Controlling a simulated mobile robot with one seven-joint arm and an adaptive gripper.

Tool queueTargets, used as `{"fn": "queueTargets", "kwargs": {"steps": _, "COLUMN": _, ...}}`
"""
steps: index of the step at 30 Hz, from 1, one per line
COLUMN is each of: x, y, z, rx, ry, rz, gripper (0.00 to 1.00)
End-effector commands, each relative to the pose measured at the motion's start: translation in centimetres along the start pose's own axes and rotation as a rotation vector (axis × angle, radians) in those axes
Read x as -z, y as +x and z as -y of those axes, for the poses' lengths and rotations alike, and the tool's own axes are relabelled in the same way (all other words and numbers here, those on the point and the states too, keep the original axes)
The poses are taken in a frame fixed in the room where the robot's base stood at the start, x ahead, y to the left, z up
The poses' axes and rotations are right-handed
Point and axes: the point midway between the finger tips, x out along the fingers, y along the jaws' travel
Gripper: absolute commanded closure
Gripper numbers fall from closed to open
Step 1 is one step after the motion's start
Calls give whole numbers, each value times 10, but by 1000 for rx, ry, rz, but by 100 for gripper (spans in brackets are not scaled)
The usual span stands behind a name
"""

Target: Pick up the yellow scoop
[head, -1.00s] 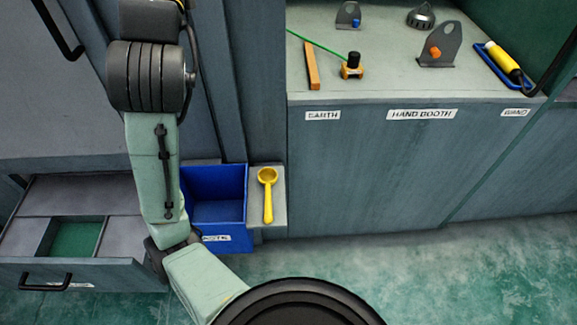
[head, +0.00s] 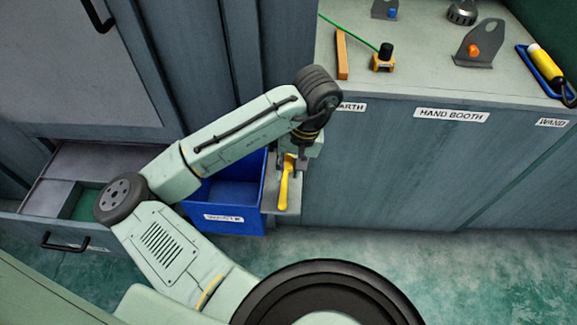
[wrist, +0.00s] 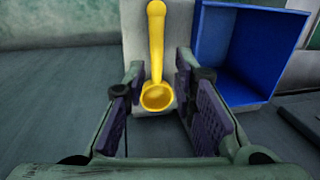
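The yellow scoop (head: 284,185) lies on a small grey ledge (head: 268,200) beside the blue bin. In the head view my gripper (head: 296,160) is over the scoop's bowl end and hides most of the bowl. In the wrist view the scoop (wrist: 156,50) shows whole, with its handle pointing up the picture and its round bowl toward my gripper. My gripper (wrist: 158,110) is open there, its two padded fingers apart on either side of the bowl. I cannot tell whether a finger touches the scoop.
The blue bin (head: 262,205) stands just left of the ledge, and an open drawer (head: 75,235) is further left. The grey cabinet front (head: 420,170) rises close on the right. Its top carries brackets, an orange bar (head: 342,55) and a yellow-handled wand (head: 545,65).

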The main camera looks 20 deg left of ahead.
Motion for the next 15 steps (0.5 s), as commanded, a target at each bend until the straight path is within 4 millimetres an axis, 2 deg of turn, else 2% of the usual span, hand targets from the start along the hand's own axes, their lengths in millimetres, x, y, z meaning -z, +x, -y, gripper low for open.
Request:
{"fn": "queueTargets", "kwargs": {"steps": 3, "x": 0, "y": 18, "z": 0, "rx": -1, "ry": -1, "rz": 0, "gripper": 76}}
{"fn": "queueTargets", "kwargs": {"steps": 11, "x": -1, "y": 38, "z": -1, "rx": -2, "ry": 1, "rz": -2, "gripper": 76}}
{"fn": "queueTargets", "kwargs": {"steps": 15, "x": -5, "y": 60, "z": -3, "rx": -1, "ry": 2, "rz": -2, "gripper": 76}}
